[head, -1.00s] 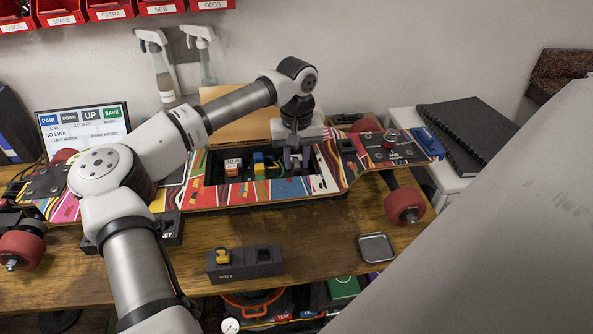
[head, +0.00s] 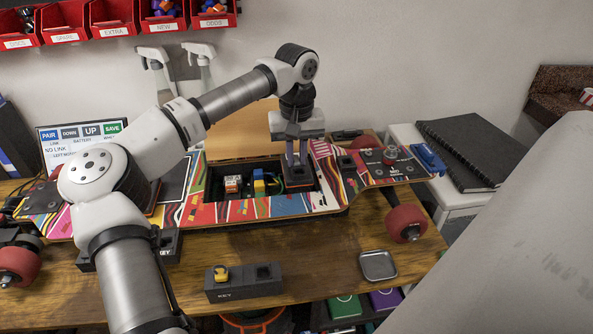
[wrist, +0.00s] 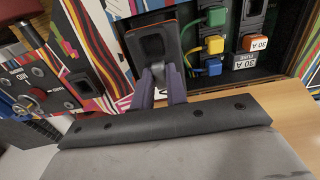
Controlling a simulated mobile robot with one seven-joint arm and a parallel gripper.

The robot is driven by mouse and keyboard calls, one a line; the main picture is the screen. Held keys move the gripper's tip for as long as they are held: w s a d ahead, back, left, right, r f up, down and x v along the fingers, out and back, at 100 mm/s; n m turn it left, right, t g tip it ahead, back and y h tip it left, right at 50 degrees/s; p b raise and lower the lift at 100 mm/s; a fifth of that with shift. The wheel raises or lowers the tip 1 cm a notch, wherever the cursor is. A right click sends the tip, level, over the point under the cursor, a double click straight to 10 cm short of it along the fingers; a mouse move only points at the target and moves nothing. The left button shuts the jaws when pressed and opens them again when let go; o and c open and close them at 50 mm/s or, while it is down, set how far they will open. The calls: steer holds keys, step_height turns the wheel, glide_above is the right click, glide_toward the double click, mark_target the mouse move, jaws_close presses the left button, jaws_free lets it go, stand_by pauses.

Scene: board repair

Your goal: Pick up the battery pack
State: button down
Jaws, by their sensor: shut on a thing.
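The battery pack (wrist: 148,42) shows in the wrist view as a dark block with a thin orange-red edge and a grey grip part at its near end. My gripper (wrist: 159,88) has its purple fingers shut on that grey part. In the head view my gripper (head: 297,152) points down over the right end of the open compartment in the skateboard deck (head: 240,212).
A black key block (head: 243,287) and a small grey tray (head: 378,265) lie on the wooden table in front. The table between them is clear.

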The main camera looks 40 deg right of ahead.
mark_target(296, 159)
step_height(296, 159, up, 14)
stand_by(0.3)
steer(key=shift+r, duration=0.15)
